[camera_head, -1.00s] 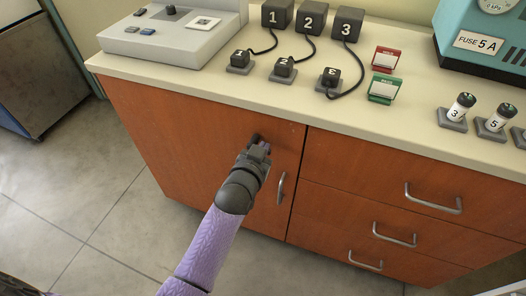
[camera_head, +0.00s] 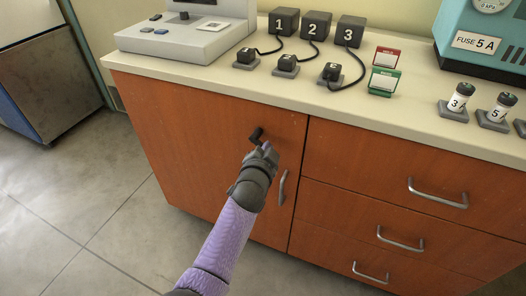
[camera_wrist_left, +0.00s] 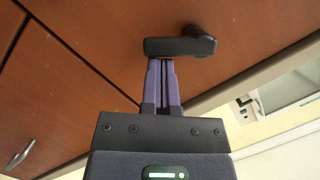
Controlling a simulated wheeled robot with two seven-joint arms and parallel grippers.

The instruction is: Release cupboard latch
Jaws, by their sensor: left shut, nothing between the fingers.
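The cupboard door (camera_head: 190,150) is a reddish-brown wood panel at the left of the cabinet, and it is closed. Its dark latch (camera_head: 256,135) is near the top right of the door. The latch also shows in the left wrist view (camera_wrist_left: 180,46) as a black bar on a round pivot. My left gripper (camera_head: 268,148) is at the latch, just below it in the head view. In the left wrist view its purple fingers (camera_wrist_left: 161,62) are together and empty, with their tips at the bar. I cannot tell whether they touch it. My right gripper is not in view.
A silver door handle (camera_head: 282,187) is right of my left gripper. Drawers with silver handles (camera_head: 438,194) are to the right. The countertop (camera_head: 230,82) above holds numbered blocks, a grey device (camera_head: 185,38) and a teal box (camera_head: 490,45). Floor is open at left.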

